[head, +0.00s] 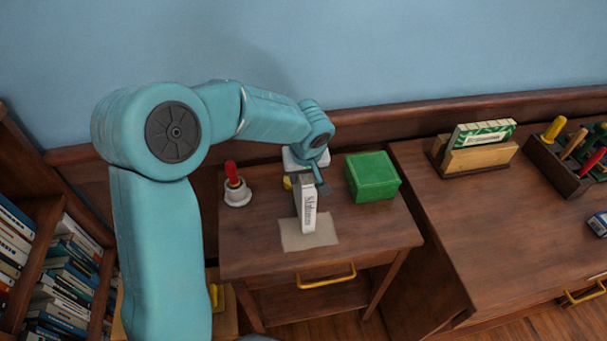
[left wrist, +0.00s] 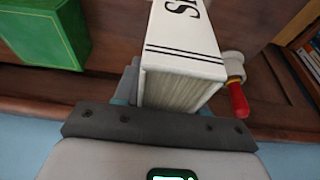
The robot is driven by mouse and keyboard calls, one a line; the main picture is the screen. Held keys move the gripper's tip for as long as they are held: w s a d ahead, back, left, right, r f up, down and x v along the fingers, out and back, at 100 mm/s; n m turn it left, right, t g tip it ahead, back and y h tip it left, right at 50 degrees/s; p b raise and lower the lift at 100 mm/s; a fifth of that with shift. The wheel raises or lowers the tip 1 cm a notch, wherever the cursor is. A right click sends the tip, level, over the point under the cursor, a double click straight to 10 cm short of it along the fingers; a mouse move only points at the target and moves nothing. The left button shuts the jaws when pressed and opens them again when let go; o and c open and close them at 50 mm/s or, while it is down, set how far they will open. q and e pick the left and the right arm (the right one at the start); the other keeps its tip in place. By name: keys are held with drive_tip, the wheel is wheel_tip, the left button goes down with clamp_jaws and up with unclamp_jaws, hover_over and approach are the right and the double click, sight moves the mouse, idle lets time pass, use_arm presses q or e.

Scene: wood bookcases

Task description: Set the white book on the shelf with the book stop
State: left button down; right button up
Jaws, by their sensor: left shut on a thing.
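The white book (head: 309,212) stands upright at a small wooden side table (head: 267,260), over a beige mat (head: 291,238). I cannot tell whether it touches the mat. My left gripper (head: 306,183) is shut on the white book from above and behind. In the left wrist view the book (left wrist: 185,45) shows its white spine with black lettering and its page edges, close between the fingers of my left gripper (left wrist: 138,85). No shelf with a book stop can be made out for certain. My right gripper is not in view.
A green box (head: 372,176) stands right of the book, and a white pot with a red-handled tool (head: 237,194) stands left. Bookcases with books (head: 68,265) are at far left. A desk (head: 475,220) at right bears a wooden holder (head: 475,156) and a tool rack (head: 560,172).

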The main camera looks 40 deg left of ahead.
use_arm(q)
drive_tip(key=shift+f, duration=0.35)
drive_tip(key=c, duration=0.6)
unclamp_jaws()
drive_tip(key=shift+w, duration=0.1)
drive_tip(key=shift+c, duration=0.2)
